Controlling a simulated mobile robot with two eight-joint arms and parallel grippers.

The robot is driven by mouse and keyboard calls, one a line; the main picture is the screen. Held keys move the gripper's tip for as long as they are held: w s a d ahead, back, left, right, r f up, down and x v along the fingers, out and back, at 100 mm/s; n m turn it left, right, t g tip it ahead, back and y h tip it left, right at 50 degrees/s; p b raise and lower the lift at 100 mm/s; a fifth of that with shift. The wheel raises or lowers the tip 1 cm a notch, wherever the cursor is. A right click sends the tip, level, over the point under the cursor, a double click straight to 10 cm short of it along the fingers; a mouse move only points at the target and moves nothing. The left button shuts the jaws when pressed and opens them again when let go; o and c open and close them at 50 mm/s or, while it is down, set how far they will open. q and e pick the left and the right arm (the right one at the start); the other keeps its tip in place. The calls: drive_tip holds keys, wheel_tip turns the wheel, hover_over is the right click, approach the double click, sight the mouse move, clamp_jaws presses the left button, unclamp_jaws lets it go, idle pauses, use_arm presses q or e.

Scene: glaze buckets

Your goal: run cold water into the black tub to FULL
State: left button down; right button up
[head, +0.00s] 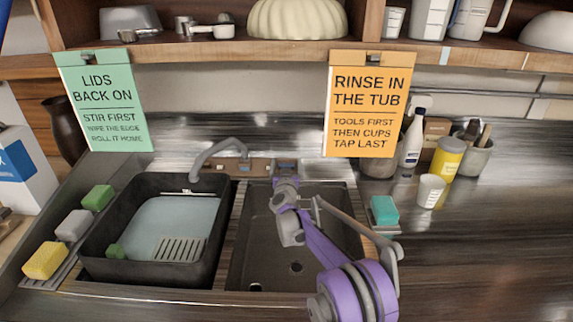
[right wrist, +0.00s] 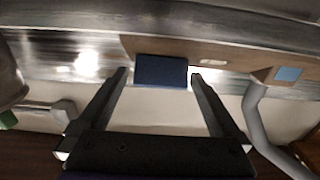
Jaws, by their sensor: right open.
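The black tub (head: 101,229) stands in the left part of the sink, with a pale blue, water-like surface (head: 190,215) inside. The grey faucet (head: 213,148) bends left with its spout over the tub's back edge; I see no stream. My right gripper (head: 286,178) is at the back of the sink, right of the faucet, by a dark blue tap block (head: 286,164). In the right wrist view its open fingers stand either side of the blue block (right wrist: 161,70); contact cannot be told. My left gripper is out of view.
The right sink basin (head: 258,250) is empty under my right arm. Several sponges, including a yellow one (head: 45,260), lie left of the tub. A teal sponge (head: 384,209) and a white cup (head: 430,190) stand right. A shelf (head: 280,50) with hanging signs crosses above.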

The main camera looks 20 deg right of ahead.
drive_tip(key=c, duration=1.3)
drive_tip(key=shift+r+n+y+p, duration=0.25)
drive_tip(key=shift+n+y+p, duration=0.25)
drive_tip(key=shift+n+p, duration=0.15)
drive_tip(key=shift+f+n+t+y, duration=0.15)
drive_tip(key=shift+n+t+y, duration=0.25)
drive_tip(key=shift+n+y, duration=0.1)
drive_tip(key=o, duration=1.3)
drive_tip(key=shift+a+f, duration=0.1)
drive_tip(key=v, duration=1)
drive_tip(key=shift+s+b, duration=0.35)
drive_tip(key=shift+b, duration=0.1)
